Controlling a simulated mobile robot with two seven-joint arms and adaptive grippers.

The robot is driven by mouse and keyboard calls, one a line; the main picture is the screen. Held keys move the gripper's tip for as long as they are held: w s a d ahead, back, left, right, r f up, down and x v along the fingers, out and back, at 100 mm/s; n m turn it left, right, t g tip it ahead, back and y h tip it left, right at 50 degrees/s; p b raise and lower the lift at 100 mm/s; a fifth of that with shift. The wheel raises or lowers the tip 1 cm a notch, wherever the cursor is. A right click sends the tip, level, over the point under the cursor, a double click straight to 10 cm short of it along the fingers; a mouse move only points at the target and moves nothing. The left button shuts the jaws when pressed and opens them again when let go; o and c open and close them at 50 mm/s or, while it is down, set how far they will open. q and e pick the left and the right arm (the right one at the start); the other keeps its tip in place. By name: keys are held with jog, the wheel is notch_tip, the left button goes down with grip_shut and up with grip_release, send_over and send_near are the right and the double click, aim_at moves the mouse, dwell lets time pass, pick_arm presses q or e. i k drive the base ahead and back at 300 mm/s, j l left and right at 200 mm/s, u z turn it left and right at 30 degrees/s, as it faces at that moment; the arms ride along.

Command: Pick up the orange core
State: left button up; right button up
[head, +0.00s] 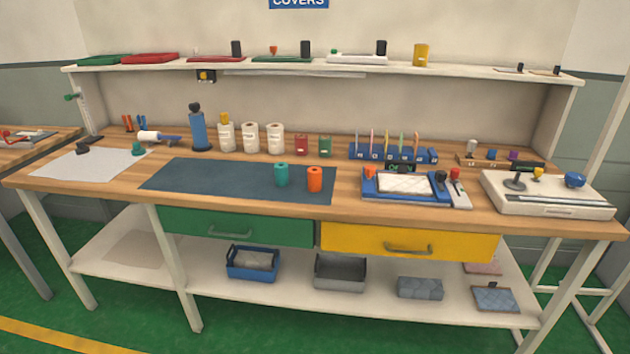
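The orange core (314,179) is a short upright cylinder. It stands near the right end of the dark blue mat (205,182) on the wooden workbench (345,207). A teal core (281,174) of similar shape stands just to its left, with a small gap between them. Neither of my grippers shows in the head view, and nothing touches the orange core.
A blue tray with a white pad (404,184) lies right of the mat. A white machine (547,195) stands at the right end. White rolls (250,137) and a blue bottle (199,130) stand behind the mat. The bench's front strip is clear.

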aim_at(314, 173)
jog(key=i+l+u, duration=0.1)
jog(key=l, duration=0.3)
jog(key=i+l+u, duration=0.1)
jog(key=l, duration=0.35)
jog(key=i+l, duration=0.2)
jog(key=l, duration=0.25)
jog(key=i+l+u, duration=0.15)
jog(key=l, duration=0.3)
jog(key=i+l+u, duration=0.1)
jog(key=l, duration=0.35)
